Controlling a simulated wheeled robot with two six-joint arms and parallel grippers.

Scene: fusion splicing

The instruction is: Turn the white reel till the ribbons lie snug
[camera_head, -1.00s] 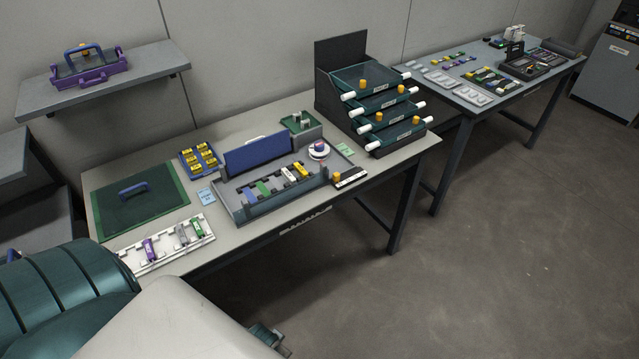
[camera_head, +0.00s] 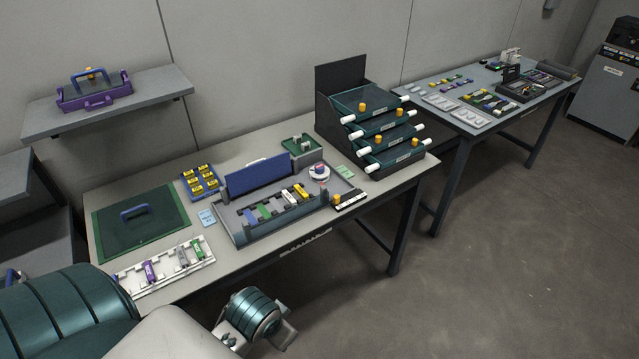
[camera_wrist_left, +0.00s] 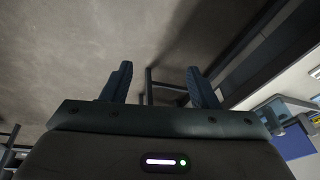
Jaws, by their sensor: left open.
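The white reel (camera_head: 319,171) sits at the right end of the grey tray (camera_head: 232,228) on the near table. A reddish and blue knob shows on its top. Ribbons around it are too small to make out. My left gripper (camera_wrist_left: 160,84) is open and empty in the left wrist view, its two dark fingers apart above the floor. In the head view, part of my arm (camera_head: 255,312) shows in front of the table, below the tray and apart from the reel. My right gripper is not in view.
A blue lid panel (camera_head: 258,174) stands along the tray's back. Colored blocks (camera_head: 276,206) sit in the tray. A dark rack of drawers (camera_head: 333,115) stands close behind the reel. A white holder (camera_head: 130,282) and a green mat (camera_head: 112,221) lie at left.

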